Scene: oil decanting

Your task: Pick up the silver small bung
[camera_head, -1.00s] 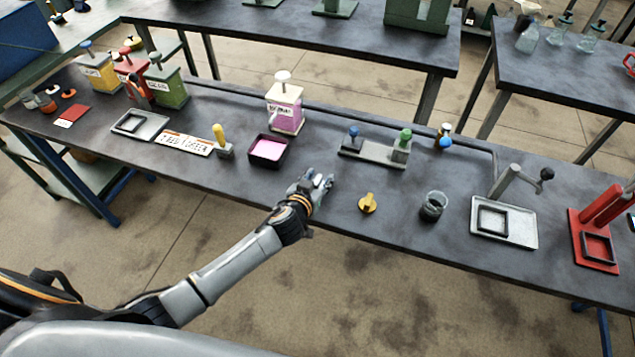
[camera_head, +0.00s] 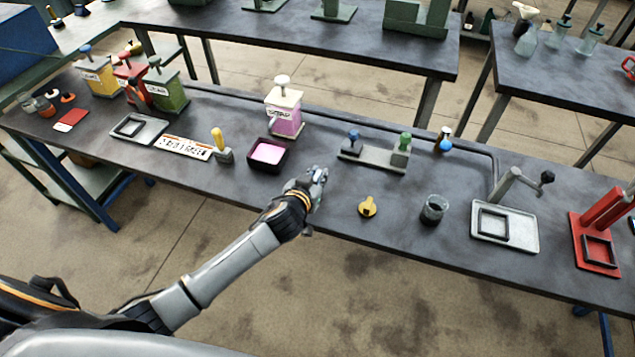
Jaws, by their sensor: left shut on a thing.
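My left gripper (camera_head: 317,178) is over the front part of the dark workbench, right of the pink-filled tray. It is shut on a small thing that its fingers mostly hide. This fits the silver small bung, but its shape is too small to make out. I cannot tell whether it is clear of the bench top. No other silver small bung shows clearly on the bench. My right gripper is not in view.
A black tray of pink liquid (camera_head: 267,154) stands left of the gripper, with a pink decanter (camera_head: 285,112) behind.

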